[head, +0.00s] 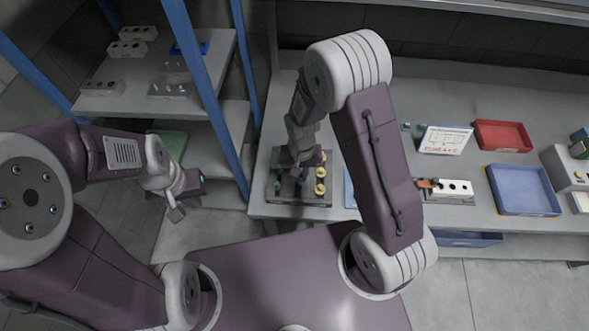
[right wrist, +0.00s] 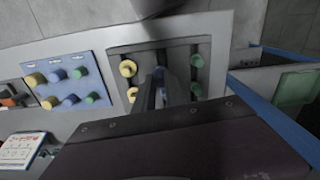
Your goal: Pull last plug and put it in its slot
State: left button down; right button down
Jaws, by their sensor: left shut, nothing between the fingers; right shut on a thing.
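A dark grey board (head: 318,202) lies on the bench in the head view, with yellow plugs (head: 320,189) along its right side and green plugs (head: 277,186) along its left. It also shows in the right wrist view (right wrist: 117,55). My right gripper (head: 298,184) points down over the middle of this board. It is shut on a plug (right wrist: 158,73), which looks bluish between the fingers and is mostly hidden. I cannot tell whether the plug sits in the board or is clear of it. My left gripper (head: 176,214) is shut and empty, left of the bench.
A blue board (right wrist: 59,104) with yellow, blue and green plugs lies beside the grey board, mostly hidden by my right arm in the head view. Red (head: 503,135) and blue (head: 524,190) trays stand at right. A shelf rack (head: 150,103) with blue posts stands at left.

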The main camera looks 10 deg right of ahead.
aim_at(299, 180)
jog(key=shift+a+f+b, duration=0.25)
jog(key=shift+f+b, duration=0.15)
jog(key=shift+f, duration=0.05)
notch_tip(299, 180, down, 4)
jog(key=b, duration=0.3)
jog(key=shift+w+r, duration=0.1)
jog(key=shift+r, duration=0.15)
jog(key=shift+f, duration=0.15)
jog(key=shift+a, duration=0.1)
jog(key=shift+f+b, duration=0.9)
dwell(0.5)
